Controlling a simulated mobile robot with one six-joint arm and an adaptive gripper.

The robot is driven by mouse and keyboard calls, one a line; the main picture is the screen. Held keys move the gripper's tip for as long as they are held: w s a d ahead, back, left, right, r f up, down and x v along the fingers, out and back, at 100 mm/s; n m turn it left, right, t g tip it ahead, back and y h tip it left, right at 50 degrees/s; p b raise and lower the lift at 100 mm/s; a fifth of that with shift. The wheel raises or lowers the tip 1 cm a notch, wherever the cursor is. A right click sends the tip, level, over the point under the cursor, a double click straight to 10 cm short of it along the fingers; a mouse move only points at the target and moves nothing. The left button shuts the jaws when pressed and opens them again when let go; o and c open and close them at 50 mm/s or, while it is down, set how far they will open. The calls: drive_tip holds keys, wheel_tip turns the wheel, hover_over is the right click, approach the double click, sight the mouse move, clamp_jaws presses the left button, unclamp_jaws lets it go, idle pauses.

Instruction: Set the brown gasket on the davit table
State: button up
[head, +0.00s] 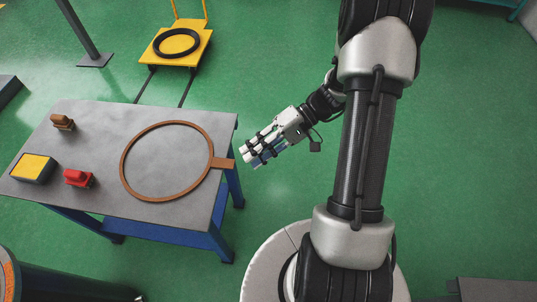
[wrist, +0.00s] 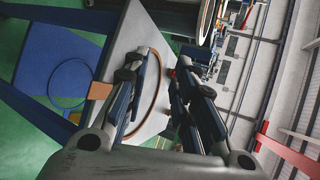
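The brown gasket (head: 123,160) is a large thin ring with a flat tab (head: 223,163), lying on a grey-topped bench. The tab overhangs the bench's right edge. In the wrist view the tab (wrist: 99,91) shows left of the fingers, and part of the ring curves behind them. My gripper (head: 251,155) is open and empty, just right of the tab and apart from it in the head view. It also shows in the wrist view (wrist: 163,62) with a gap between its fingers. A yellow platform (head: 204,50), apparently the davit table, stands beyond the bench with a black ring on it.
The grey bench (head: 105,125) has blue legs. A brown block (head: 63,122), a yellow-topped box (head: 34,168) and a red object (head: 78,178) stand on its left. A dark post (head: 82,30) rises at the back left. Green floor right of the yellow platform is clear.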

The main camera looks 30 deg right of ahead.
drive_tip(key=s+a+r+n+t+h, duration=0.1)
drive_tip(key=s+r+t+h, duration=0.1)
drive_tip(key=s+r+h, duration=0.4)
drive_tip(key=s+a+r+t+h, duration=0.2)
drive_tip(key=s+r+h, duration=0.5)
drive_tip(key=r, duration=0.5)
drive_tip(key=shift+s+a+r+n+t, duration=0.2)
drive_tip(key=shift+r+n+t, duration=0.1)
drive_tip(key=shift+r+n, duration=0.1)
drive_tip(key=shift+o, duration=1.2)
drive_tip(key=shift+w, duration=0.1)
